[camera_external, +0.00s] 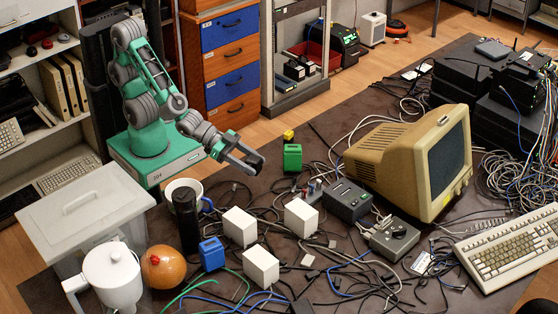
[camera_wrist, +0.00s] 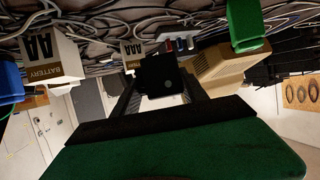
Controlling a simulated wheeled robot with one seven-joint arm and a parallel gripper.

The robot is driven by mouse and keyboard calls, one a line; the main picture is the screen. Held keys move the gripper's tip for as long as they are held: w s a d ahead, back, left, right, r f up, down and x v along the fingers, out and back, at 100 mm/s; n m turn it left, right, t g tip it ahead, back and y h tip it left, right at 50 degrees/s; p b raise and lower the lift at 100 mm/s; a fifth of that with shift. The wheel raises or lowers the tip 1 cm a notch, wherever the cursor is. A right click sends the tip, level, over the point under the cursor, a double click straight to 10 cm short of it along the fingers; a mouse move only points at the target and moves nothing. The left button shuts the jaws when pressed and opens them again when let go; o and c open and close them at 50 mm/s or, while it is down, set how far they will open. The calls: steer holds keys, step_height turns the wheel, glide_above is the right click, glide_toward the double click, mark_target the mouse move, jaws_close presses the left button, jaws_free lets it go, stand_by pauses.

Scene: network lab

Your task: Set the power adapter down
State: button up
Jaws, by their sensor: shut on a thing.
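The power adapter (camera_wrist: 162,76) is a small black block, held between the fingertips of my gripper (camera_wrist: 161,88) in the wrist view. In the external view my gripper (camera_external: 250,160) is above the dark, cable-strewn mat (camera_external: 232,178), left of a green block (camera_external: 292,158). It is shut on the adapter, which is hard to tell from the dark fingers there. The adapter looks clear of the mat, but its exact height cannot be told.
A black device (camera_external: 348,200) and a beige monitor (camera_external: 415,160) stand to the right. Loose cables cover much of the mat.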

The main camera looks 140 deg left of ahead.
mark_target(252, 160)
step_height(252, 160, up, 9)
steer(key=shift+f, duration=0.1)
steer(key=s+a+n+g+y+b, duration=0.2)
steer(key=s+a+n+g+b, duration=0.1)
steer(key=a, duration=0.6)
steer(key=s+a+n+g+y+b, duration=0.2)
steer(key=s+a+n+y, duration=0.15)
steer(key=a, duration=0.65)
steer(key=s+a+n+g+y+b, duration=0.2)
steer(key=s+a+n+g+b, duration=0.15)
steer(key=a, duration=0.55)
steer(key=shift+m+t, duration=0.45)
steer(key=shift+m, duration=0.05)
steer(key=w+a+f, duration=0.3)
steer(key=f, duration=0.1)
steer(key=w+a+f, duration=0.3)
steer(key=f, duration=0.2)
steer(key=w+a+f, duration=0.3)
steer(key=f, duration=0.2)
steer(key=shift+w+a+f, duration=0.2)
steer(key=shift+w+a, duration=0.1)
steer(key=shift+w, duration=0.05)
steer(key=shift+w+a+f, duration=0.15)
steer(key=shift+f, duration=1.6)
